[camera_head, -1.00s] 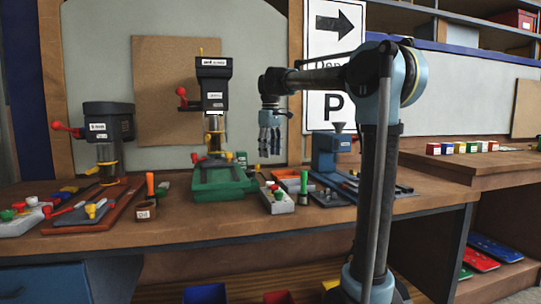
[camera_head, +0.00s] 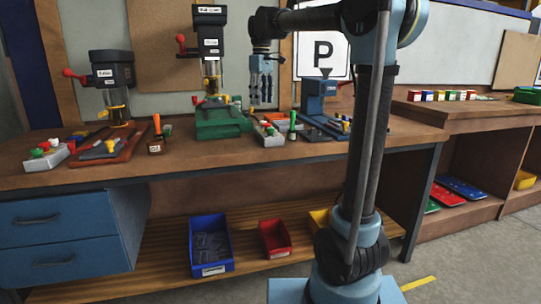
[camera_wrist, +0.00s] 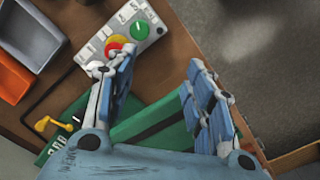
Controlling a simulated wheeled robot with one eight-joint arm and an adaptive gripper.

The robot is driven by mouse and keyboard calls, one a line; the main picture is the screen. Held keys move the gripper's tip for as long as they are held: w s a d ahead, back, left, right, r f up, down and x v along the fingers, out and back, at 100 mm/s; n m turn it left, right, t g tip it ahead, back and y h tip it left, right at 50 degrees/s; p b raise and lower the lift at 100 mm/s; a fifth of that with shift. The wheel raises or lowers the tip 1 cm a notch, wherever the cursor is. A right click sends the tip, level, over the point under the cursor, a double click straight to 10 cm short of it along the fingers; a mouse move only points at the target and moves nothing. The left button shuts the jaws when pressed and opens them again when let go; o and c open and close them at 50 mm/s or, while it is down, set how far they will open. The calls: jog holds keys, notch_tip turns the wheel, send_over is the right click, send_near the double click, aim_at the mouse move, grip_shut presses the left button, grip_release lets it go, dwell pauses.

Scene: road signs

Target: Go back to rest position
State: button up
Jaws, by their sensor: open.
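Below the fingers are a green machine base (camera_wrist: 150,122) and a grey control box (camera_wrist: 122,38) with green and red knobs. The arm is raised and bent over the bench.
A drill press (camera_head: 209,35) on a green base stands left of my gripper, with another press (camera_head: 112,75) farther left. A blue vise-like tool (camera_head: 314,100) stands to the right. Blue (camera_head: 209,262) and red (camera_head: 274,252) bins sit on the lower shelf. Floor is open at right.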

jog(key=s+d+f+m+t, duration=0.1)
jog(key=s+d+f+m, duration=0.4)
jog(key=s+d+f, duration=0.9)
jog(key=s+d+f+m, duration=0.3)
jog(key=s+d+f, duration=0.1)
jog(key=s+f, duration=0.5)
jog(key=s+d+f+m+t, duration=0.1)
jog(key=s+d+f, duration=0.3)
jog(key=s+f, duration=0.5)
jog(key=shift+s+f+m, duration=0.25)
jog(key=shift+f+m, duration=0.65)
jog(key=shift+f, duration=0.05)
jog(key=shift+d, duration=0.1)
jog(key=shift+w+f, duration=0.2)
jog(key=shift+w, duration=0.25)
